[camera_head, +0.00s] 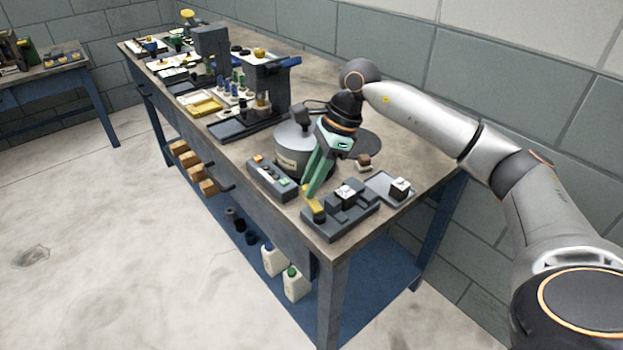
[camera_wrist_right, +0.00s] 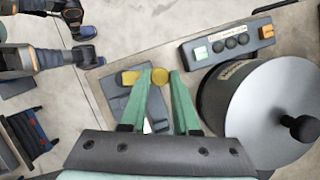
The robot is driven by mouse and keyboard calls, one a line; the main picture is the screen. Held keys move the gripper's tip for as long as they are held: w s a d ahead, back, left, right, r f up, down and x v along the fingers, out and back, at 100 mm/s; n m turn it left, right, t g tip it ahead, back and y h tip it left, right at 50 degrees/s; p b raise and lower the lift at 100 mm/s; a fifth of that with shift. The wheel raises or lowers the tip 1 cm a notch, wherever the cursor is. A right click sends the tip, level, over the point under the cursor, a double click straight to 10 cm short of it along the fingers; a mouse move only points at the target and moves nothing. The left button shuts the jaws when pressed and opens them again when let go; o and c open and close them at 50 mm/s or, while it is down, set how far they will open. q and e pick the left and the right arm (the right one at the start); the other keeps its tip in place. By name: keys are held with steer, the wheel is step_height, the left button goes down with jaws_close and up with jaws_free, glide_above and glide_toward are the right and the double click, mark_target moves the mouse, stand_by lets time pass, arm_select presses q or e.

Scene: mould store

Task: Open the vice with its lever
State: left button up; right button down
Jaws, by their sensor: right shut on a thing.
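The vice (camera_head: 345,217) is a low dark grey block near the table's front right corner, with a small pale-topped block (camera_head: 347,194) at it. Its yellow lever (camera_head: 312,207) is at the vice's left end. My right gripper (camera_head: 310,190) points down with green fingers shut on the lever. In the right wrist view, the lever's round yellow knob (camera_wrist_right: 160,76) is between the fingertips, and the yellow arm extends left over the vice (camera_wrist_right: 118,103). The fingers partly hide the vice there. My left gripper is not in view.
A button box (camera_head: 272,180) lies just left of the vice. A round grey machine (camera_head: 300,145) stands behind it. A tray (camera_head: 382,182) with a small block (camera_head: 400,187) lies to the right. Taller equipment (camera_head: 265,85) stands farther back. The table's front edge is close.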

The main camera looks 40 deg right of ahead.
steer(key=shift+s+d+f+m+t+h+b, duration=0.15)
steer(key=shift+d+m+t+b, duration=0.1)
steer(key=shift+m, duration=0.3)
steer(key=shift+s+d+r+m+t+h+b, duration=0.15)
steer(key=shift+d+m, duration=0.1)
steer(key=shift+m, duration=0.3)
steer(key=shift+d+f+m, duration=0.1)
steer(key=shift+d+m, duration=0.05)
steer(key=shift+m, duration=0.25)
steer(key=shift+s+d+m+t, duration=0.2)
steer(key=shift+m+t, duration=0.1)
steer(key=shift+m, duration=0.3)
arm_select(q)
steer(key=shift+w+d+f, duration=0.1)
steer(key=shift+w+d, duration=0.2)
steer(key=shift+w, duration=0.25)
arm_select(e)
steer(key=shift+h, duration=0.3)
steer(key=c, duration=0.7)
jaws_free()
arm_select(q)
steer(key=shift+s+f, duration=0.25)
arm_select(e)
steer(key=shift+o, duration=0.2)
